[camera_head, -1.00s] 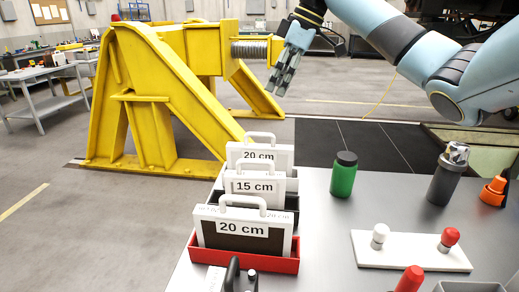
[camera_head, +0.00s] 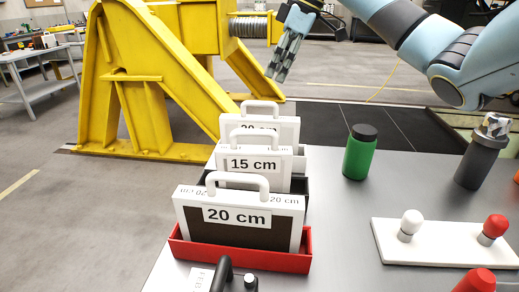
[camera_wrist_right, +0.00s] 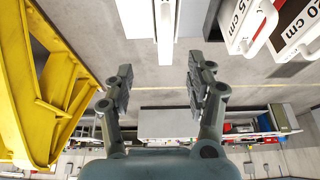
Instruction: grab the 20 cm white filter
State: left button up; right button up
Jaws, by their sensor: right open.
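Three cases with top handles stand in a row in the head view. The rear white 20 cm filter (camera_head: 289,126) has its label partly hidden by the handle of the white 15 cm filter (camera_head: 284,165) in front. The nearest 20 cm filter (camera_head: 280,232) has a white frame and a dark brown front, and sits in a red tray (camera_head: 290,263). My right gripper (camera_head: 286,46) is above and beyond the row, apart from it. In the right wrist view, the right gripper (camera_wrist_right: 161,88) is open and empty, with labelled cases at upper right. My left gripper is out of view.
A green bottle (camera_head: 360,155) and a dark grey bottle (camera_head: 480,157) stand on the grey table (camera_head: 330,210). A white board with white and red knobs (camera_head: 440,245) lies at right. A large yellow stand (camera_head: 120,100) rises behind the filters at left.

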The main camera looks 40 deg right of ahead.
notch_tip(320, 180, down, 2)
jog(key=b, duration=0.1)
send_over(261, 117)
jog(key=d, duration=0.2)
jog(key=f, duration=0.2)
jog(key=s+f, duration=0.1)
jog(key=f, duration=0.1)
jog(key=shift+a+f, duration=0.2)
jog(key=x, duration=0.5)
jog(key=shift+s+a+f, duration=0.25)
jog(key=shift+s+f, duration=0.05)
jog(key=shift+f, duration=0.05)
grip_shut()
